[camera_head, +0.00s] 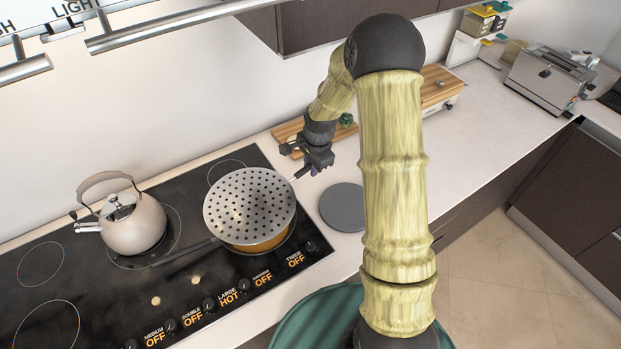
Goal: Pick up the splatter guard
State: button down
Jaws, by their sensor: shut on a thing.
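The splatter guard (249,206) is a round grey metal disc with many holes. It is over a pan (258,246) with an orange side on the right part of the cooktop; I cannot tell whether it touches the pan's rim. Its short handle points up and right to my gripper (310,172), which is shut on that handle near the cooktop's right edge. The fingertips are small and partly hidden by the gripper body. The pan's long dark handle (186,253) points left and down.
A kettle (133,222) stands left on the black cooktop (60,262). A grey round disc (342,206) lies on the counter right of the pan. Wooden boards (290,131) lie behind my gripper. A toaster (546,79) stands far right, with clear counter (500,118) before it.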

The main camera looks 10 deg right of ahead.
jog(key=shift+r, duration=1.55)
